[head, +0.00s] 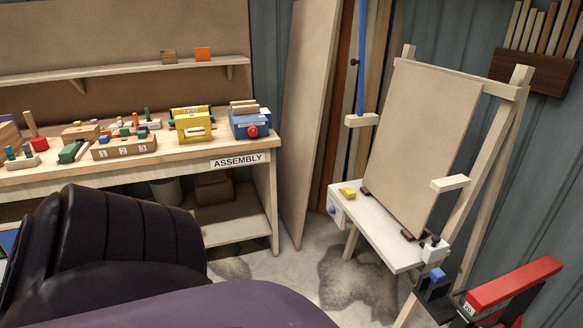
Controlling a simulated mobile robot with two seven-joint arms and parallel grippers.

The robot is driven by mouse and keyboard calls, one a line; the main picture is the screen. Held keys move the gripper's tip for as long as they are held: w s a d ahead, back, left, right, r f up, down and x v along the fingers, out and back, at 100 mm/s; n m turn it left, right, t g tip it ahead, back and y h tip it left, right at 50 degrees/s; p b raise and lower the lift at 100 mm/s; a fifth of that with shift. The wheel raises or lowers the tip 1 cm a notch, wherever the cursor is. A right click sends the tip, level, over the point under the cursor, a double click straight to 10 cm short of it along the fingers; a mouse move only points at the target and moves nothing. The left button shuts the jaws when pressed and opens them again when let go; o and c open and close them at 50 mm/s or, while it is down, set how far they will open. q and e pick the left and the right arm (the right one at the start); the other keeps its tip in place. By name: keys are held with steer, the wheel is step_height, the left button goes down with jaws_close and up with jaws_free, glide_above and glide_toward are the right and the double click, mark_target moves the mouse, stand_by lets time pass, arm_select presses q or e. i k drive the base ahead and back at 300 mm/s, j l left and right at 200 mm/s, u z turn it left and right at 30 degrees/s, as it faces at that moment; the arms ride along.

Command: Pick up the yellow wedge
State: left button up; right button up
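The yellow wedge (347,193) is a small block lying on the far left end of a narrow white bench (385,238), which stands in front of a tilted tan board. Nothing visible touches it from above. Neither of my grippers can be made out in the head view, so where they are relative to the wedge is not shown.
The tan board (420,140) stands on a wooden frame behind the bench. A red bar (514,283) and a dark fixture with a blue block (437,274) are at lower right. A workbench (190,160) holding toys stands left. Dark padded shapes fill the lower left. Floor shows between.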

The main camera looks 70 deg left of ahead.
mark_target(349, 193)
steer(key=u, duration=1.65)
steer(key=i+j+z, duration=0.1)
steer(key=i+j, duration=0.2)
steer(key=i+j+z, duration=0.1)
steer(key=i+j, duration=0.45)
steer(key=i+j+z, duration=0.15)
steer(key=i+j, duration=0.15)
steer(key=j, duration=0.15)
steer(key=i+j+z, duration=0.1)
steer(key=i+j, duration=0.15)
steer(key=j, duration=0.15)
steer(key=i+j+z, duration=0.1)
steer(key=i+j, duration=0.15)
steer(key=j, duration=0.15)
steer(key=i+j+z, duration=0.1)
steer(key=i+j, duration=0.15)
steer(key=j, duration=0.15)
steer(key=i+j+z, duration=0.1)
steer(key=j, duration=0.3)
steer(key=i, duration=0.1)
